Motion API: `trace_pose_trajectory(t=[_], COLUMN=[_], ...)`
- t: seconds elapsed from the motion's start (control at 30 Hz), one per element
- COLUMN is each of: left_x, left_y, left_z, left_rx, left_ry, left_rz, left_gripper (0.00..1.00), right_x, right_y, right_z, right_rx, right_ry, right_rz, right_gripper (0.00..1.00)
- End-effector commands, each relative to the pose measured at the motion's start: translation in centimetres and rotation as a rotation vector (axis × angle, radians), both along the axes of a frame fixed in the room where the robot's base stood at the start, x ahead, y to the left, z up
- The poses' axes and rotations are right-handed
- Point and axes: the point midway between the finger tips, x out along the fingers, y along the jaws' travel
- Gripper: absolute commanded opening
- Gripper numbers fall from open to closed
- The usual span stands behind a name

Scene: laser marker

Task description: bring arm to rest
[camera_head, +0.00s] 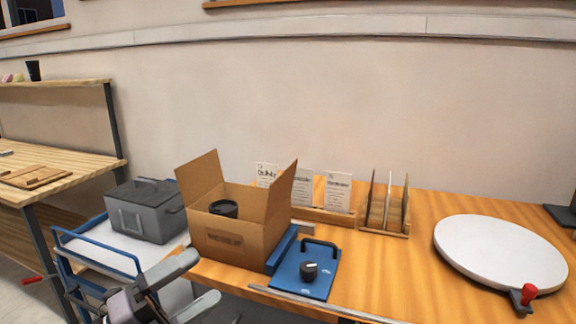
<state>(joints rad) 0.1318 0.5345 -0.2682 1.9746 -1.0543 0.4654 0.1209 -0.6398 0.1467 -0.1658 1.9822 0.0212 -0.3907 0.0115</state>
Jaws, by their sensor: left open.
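My left gripper (201,279) is low in the head view, in front of the table's left end. Its two grey fingers are spread apart with nothing visible between them. It shows just in front of and below the open cardboard box (225,245). Whether it touches the box or the table edge I cannot tell. My right gripper is not in view.
A black cup-like object (224,208) sits in the box. A blue panel with a knob (303,272), a wooden rack (384,225) and a white round turntable (500,250) stand on the table. A grey case (147,213) rests on a blue-railed cart (95,250) at left.

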Motion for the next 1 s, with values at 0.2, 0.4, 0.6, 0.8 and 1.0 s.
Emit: trace_pose_trajectory(t=[0.2,0.4,0.6,0.8,1.0], left_x=[-0.6,-5.5,-13.1,-16.5,-16.6], left_y=[3.8,6.6,6.7,6.2,6.2], left_z=[-7.0,-17.9,-26.1,-28.7,-28.9], left_rx=[-0.486,-0.826,-1.026,-1.089,-1.091], left_ry=[0.482,0.981,1.382,1.532,1.539], left_rz=[0.244,0.53,0.746,0.821,0.822], left_gripper=[1.0,1.0,1.0,1.0,1.0], right_x=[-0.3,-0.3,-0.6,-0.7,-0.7], right_y=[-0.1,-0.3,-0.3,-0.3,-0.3], right_z=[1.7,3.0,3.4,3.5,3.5], right_rx=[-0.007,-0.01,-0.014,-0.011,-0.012], right_ry=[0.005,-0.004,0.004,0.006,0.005], right_rz=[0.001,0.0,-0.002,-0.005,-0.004], right_gripper=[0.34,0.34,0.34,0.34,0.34])
